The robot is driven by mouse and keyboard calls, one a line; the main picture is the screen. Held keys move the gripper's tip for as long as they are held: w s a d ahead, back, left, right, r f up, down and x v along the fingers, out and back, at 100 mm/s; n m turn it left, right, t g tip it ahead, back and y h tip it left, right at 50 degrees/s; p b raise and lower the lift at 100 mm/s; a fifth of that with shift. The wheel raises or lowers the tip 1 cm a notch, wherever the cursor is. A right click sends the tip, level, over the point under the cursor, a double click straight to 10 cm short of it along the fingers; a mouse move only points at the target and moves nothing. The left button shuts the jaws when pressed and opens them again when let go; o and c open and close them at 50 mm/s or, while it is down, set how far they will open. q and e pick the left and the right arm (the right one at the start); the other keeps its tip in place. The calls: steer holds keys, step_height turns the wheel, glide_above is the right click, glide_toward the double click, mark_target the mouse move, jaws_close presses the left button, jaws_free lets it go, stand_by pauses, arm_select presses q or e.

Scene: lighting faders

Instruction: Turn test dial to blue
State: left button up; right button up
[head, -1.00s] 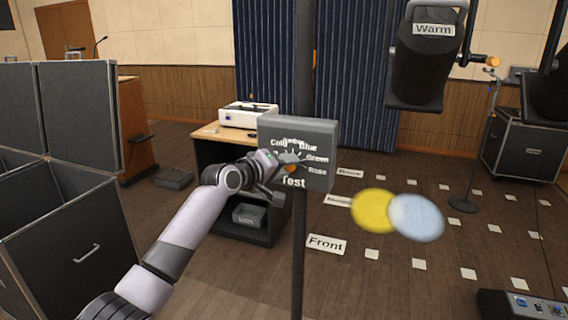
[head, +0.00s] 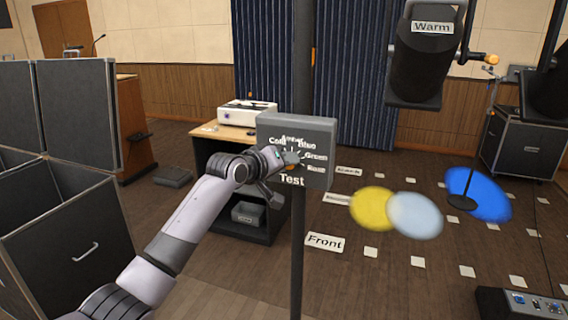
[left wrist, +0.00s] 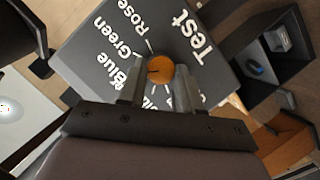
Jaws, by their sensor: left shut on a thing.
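The test dial is an orange knob (left wrist: 160,68) on the face of a grey box (head: 318,135) marked "Test", with colour names in white around it. My left gripper (head: 291,158) is at the box face, its two fingers shut on either side of the knob in the left wrist view. A dark mark on the knob points left there, towards the "Blue" (left wrist: 116,77) and "Green" labels; exactly which tick it meets is hard to tell. In the head view the gripper mostly hides the knob. My right gripper is out of view.
The box sits on a dark upright pole (head: 299,240). A black lamp marked "Warm" (head: 425,65) hangs at upper right. Yellow (head: 370,208), pale blue (head: 415,216) and deep blue (head: 485,195) light spots lie on the floor. Black cases (head: 55,225) stand at left.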

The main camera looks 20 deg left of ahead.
arm_select(q)
steer(key=o, duration=1)
steer(key=shift+o, duration=0.2)
steer(key=shift+s, duration=0.15)
steer(key=v, duration=0.7)
steer(key=shift+b, duration=0.45)
